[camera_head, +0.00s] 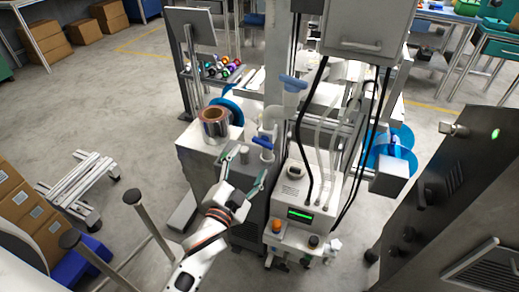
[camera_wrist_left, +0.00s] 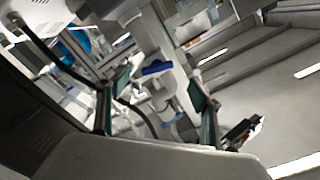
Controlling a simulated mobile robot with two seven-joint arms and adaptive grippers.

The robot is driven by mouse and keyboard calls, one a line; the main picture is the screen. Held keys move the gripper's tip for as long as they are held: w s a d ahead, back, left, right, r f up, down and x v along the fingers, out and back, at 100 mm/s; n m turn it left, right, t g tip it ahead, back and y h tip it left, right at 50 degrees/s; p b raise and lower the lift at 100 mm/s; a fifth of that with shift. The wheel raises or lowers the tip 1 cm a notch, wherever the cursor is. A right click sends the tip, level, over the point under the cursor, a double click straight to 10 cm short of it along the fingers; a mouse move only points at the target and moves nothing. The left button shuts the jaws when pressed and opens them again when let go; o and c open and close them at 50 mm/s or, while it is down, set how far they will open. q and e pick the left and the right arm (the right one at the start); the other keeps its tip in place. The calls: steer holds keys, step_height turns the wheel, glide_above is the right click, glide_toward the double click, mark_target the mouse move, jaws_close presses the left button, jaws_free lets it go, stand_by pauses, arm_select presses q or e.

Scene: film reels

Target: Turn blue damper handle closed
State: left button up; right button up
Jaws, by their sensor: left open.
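A blue damper handle (camera_head: 262,142) sits on a white pipe valve (camera_head: 268,120) in the middle of the head view. A second blue handle (camera_head: 293,83) sits higher on the same pipework. My left gripper (camera_head: 250,160) is open and empty, just below and in front of the lower handle, apart from it as far as I can tell. In the left wrist view, the two fingers (camera_wrist_left: 152,98) stand wide apart, with white pipework between them. A blue handle (camera_wrist_left: 157,68) shows there beyond the fingertips. My right gripper is in neither view.
A white machine with a green display (camera_head: 300,215) stands right of my left gripper. Black cables (camera_head: 301,125) hang close to the pipework. Open floor (camera_head: 120,120) lies at left.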

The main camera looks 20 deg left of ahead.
mark_target(262, 145)
arm_select(q)
steer(key=w+n, duration=0.2)
steer(key=w, duration=0.1)
steer(key=w+n+b, duration=0.1)
steer(key=w, duration=0.1)
steer(key=w+d+n, duration=0.1)
steer(key=w+n, duration=0.1)
steer(key=w, duration=0.1)
steer(key=shift+w+n, duration=0.3)
steer(key=shift+w, duration=0.05)
steer(key=shift+w+d+b, duration=0.1)
steer(key=shift+w+b, duration=0.2)
steer(key=shift+w, duration=0.45)
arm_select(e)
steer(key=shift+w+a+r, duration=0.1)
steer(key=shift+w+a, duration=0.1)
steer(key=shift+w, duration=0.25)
arm_select(q)
steer(key=shift+c, duration=0.3)
